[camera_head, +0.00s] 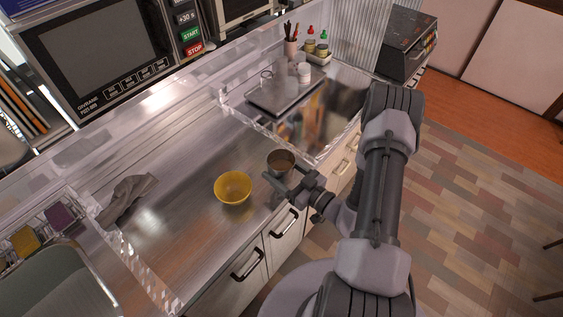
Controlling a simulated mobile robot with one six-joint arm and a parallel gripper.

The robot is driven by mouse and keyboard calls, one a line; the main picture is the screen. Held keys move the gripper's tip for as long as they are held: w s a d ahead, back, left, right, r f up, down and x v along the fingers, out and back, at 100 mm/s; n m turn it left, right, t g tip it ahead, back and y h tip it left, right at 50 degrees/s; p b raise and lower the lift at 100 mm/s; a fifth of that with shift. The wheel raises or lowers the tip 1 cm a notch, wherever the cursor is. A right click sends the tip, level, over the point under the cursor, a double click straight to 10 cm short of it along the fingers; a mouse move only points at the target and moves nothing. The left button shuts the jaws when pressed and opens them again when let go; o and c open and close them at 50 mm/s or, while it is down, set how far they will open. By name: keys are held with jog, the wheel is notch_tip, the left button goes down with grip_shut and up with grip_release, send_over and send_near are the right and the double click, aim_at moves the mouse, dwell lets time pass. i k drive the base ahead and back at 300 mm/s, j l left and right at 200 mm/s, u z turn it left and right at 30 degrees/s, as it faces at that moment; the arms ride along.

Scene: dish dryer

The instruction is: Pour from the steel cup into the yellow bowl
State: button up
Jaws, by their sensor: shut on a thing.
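The yellow bowl (233,189) stands upright on the steel counter, near its front edge. The steel cup (281,160) is just right of the bowl and a little farther back. My gripper (281,181) is shut on the steel cup at its near side. The cup looks roughly upright, with its opening facing up. Its contents are too dark and small to make out. In the picture a small gap shows between the cup and the bowl. I cannot tell whether the cup's base touches the counter.
A grey cloth (127,197) lies on the counter at the left. A tray (287,91) with cups sits over the sink at the back right. A rack (62,217) with sponges is at far left. A microwave (100,52) stands behind.

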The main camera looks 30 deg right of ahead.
aim_at(232, 188)
jog(key=k, duration=0.15)
jog(key=l+u, duration=0.2)
jog(key=u, duration=0.25)
jog(key=l+u, duration=0.25)
jog(key=u, duration=0.2)
jog(key=l+u, duration=0.2)
jog(key=u, duration=0.25)
jog(key=l+u, duration=0.2)
jog(key=u, duration=0.25)
jog(key=k+j, duration=0.05)
